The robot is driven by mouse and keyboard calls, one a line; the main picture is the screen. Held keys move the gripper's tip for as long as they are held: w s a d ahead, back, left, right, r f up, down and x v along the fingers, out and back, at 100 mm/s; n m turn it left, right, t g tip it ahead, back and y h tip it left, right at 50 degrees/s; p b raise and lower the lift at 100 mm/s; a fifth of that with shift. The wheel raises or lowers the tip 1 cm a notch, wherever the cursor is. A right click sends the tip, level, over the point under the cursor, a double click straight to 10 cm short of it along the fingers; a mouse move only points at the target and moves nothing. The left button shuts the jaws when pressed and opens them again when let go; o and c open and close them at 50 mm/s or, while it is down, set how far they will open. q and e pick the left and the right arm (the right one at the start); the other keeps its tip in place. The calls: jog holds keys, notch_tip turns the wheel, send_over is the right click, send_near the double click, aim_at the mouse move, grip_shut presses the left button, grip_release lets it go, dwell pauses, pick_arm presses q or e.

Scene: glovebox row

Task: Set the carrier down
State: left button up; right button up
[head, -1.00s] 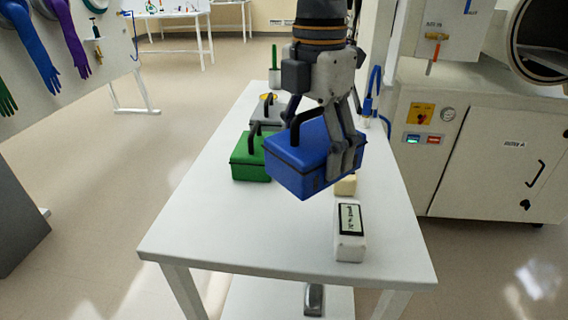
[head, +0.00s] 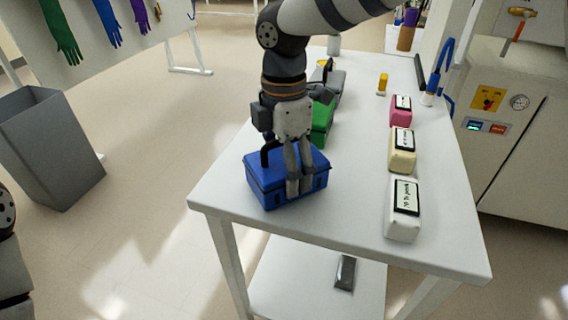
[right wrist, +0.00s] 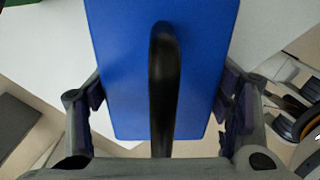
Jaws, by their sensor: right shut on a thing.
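The blue carrier (head: 268,188) is a box with a black handle on its lid. It is over the near left part of the white table (head: 340,215), upright or nearly so. In the right wrist view the blue lid (right wrist: 130,75) and handle (right wrist: 163,80) lie between the fingers. Whether its base touches the tabletop I cannot tell. My left gripper is not in view.
A green carrier (head: 321,122) and a grey carrier (head: 334,80) stand behind the blue one. White (head: 402,222), yellow (head: 401,160) and pink (head: 400,117) labelled blocks line the right side. Bare tabletop lies between. A grey bin (head: 50,145) stands left on the floor.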

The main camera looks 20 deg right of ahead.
jog(key=o, duration=1.5)
jog(key=shift+o, duration=0.2)
notch_tip(320, 180, up, 12)
jog(key=shift+w+r, duration=0.1)
